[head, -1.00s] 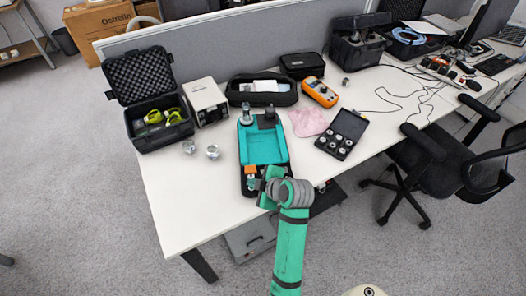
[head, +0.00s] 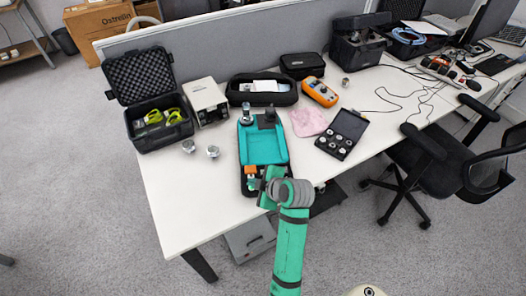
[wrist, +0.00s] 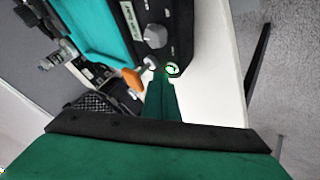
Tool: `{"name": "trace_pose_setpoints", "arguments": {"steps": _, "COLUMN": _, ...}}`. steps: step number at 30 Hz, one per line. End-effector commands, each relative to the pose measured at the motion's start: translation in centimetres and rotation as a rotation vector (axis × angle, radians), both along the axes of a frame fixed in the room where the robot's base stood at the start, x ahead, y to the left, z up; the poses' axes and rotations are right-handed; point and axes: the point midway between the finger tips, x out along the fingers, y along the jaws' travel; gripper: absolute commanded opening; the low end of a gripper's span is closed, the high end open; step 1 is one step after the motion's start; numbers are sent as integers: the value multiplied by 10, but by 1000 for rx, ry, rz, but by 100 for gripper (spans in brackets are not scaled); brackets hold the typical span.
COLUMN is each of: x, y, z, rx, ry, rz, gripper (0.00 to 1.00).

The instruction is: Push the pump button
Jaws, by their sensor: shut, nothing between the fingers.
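The calibration device (head: 243,178) is a black case with a teal tray area (head: 263,143) on the table's near side. In the wrist view its dark panel (wrist: 177,40) carries a grey knob (wrist: 155,37), a small silver round part (wrist: 152,62) and a small button with a green lit ring (wrist: 172,69). An orange part (wrist: 132,78) sits beside them. My green gripper (wrist: 162,76) is shut and empty, its tip at the panel's near end by the lit button. I cannot tell whether it touches. Which control is the pump button is too small to read.
Two small metal weights (head: 212,152) stand on the white table (head: 190,200) left of the device. A pink cloth (head: 308,122) and an open case of weights (head: 342,134) lie to the right. The table's front left is clear. A black chair (head: 445,160) stands at the right.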

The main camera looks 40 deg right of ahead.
Motion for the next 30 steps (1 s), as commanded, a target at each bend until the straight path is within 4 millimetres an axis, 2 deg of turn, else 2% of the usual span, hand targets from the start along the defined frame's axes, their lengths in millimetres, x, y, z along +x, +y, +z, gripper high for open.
{"name": "trace_pose_setpoints", "arguments": {"steps": 10, "x": 0, "y": 0, "z": 5, "rx": -1, "ry": -2, "rz": 0, "gripper": 0}}
{"name": "trace_pose_setpoints", "arguments": {"steps": 30, "x": 0, "y": 0, "z": 58, "rx": -1, "ry": -1, "rz": 0, "gripper": 0}}
